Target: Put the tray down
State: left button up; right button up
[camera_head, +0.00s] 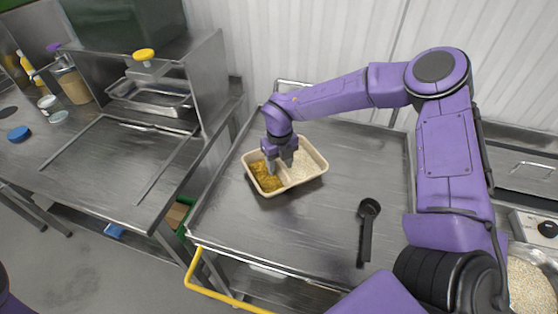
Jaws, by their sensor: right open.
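The tray (317,173) is a beige rectangular container with a divider. Its left compartment holds yellow-brown food (262,178) and its right compartment holds white rice (303,159). It rests on the metal cart top (290,225), toward the back left. My right gripper (279,166) points down over the middle of the tray, near the divider, with its fingers apart. Whether the fingers touch the divider cannot be told. My left gripper is not in view; only a purple bit of my left arm shows at the lower left corner.
A black scoop (366,232) lies on the cart to the right of the tray. A yellow handle (225,297) runs along the cart's front left. A steel counter (100,165) with containers stands at the left. A bowl of rice (530,285) is at the lower right.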

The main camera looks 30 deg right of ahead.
aim_at(280, 164)
notch_tip(280, 164, up, 12)
jog(key=b, duration=0.2)
dwell(0.4)
